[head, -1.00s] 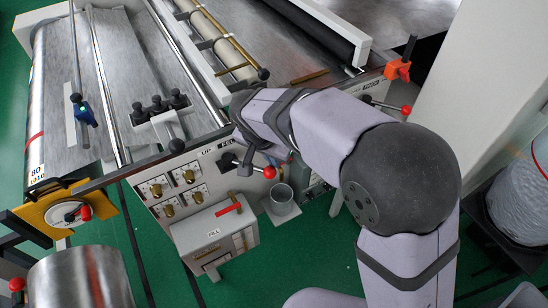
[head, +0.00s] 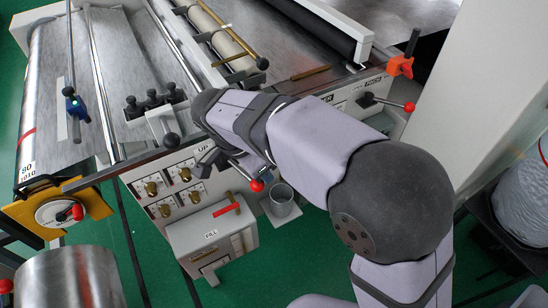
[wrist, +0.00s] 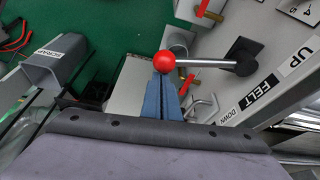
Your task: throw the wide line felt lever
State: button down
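The felt lever has a red ball knob (wrist: 165,62) on a metal rod (wrist: 205,62), with a dark pivot (wrist: 241,58) at its right end in the wrist view. Its label plate reads UP, FELT and DOWN (wrist: 258,96). In the head view the red knob (head: 257,185) shows just below my gripper, and my arm hides most of the rod. My gripper's blue fingers (wrist: 164,98) lie close together, with the knob overlapping their tips in the wrist view. I cannot see the knob clasped between them, and cannot tell whether they touch it.
A grey FILL box (head: 213,238) with a red handle and a metal cup (head: 282,200) stand below the panel. Brass valves (head: 167,188) sit to the left. Another red-knobbed lever (head: 408,107) is at the right. A SCRAP bin (wrist: 60,62) shows in the wrist view.

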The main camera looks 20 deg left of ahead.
jog(key=s+a+m+g+h+p, duration=0.1)
jog(key=s+a+m+g+p, duration=0.1)
jog(key=s+a+m, duration=0.5)
jog(key=shift+s+a+m+h+p, duration=0.15)
jog(key=shift+a+m+h+p, duration=0.15)
jog(key=shift+m+p, duration=0.35)
jog(key=shift+d, duration=0.15)
notch_tip(320, 180, up, 10)
jog(key=b, duration=0.2)
jog(key=shift+d, duration=0.15)
dwell(1.0)
